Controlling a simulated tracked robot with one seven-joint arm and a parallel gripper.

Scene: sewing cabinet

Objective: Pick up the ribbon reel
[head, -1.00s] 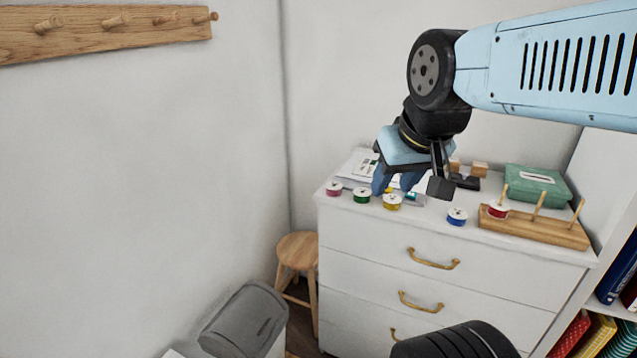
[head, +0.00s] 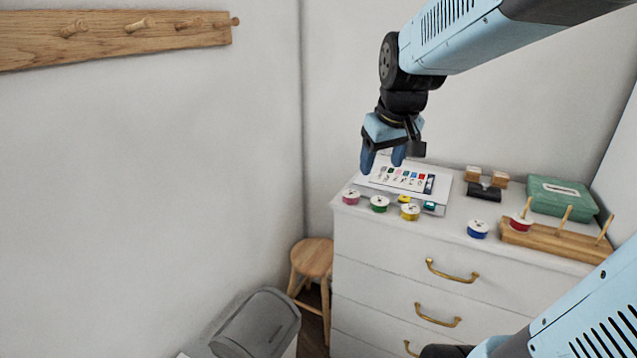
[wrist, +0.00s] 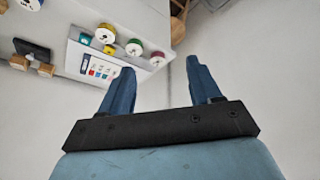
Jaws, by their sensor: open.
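Several ribbon reels lie on the white cabinet top: a pink one (head: 351,197), a green one (head: 379,203), a yellow one (head: 410,212) and a blue one (head: 478,229). A red reel (head: 521,224) sits on a peg of the wooden rack. The frames do not show which reel is meant. My gripper (head: 382,165) is open and empty, above the back left of the cabinet. In the wrist view my open fingers (wrist: 160,68) point past the cabinet's edge; the pink (wrist: 157,60), green (wrist: 133,48) and yellow (wrist: 105,33) reels show beyond them.
A colour card (head: 402,179) lies behind the reels, with small yellow and teal items beside it. A green box (head: 562,195), a dark object with wooden blocks (head: 486,187) and the peg rack (head: 550,240) stand at the right. A stool (head: 312,260) and grey bin (head: 257,325) are left.

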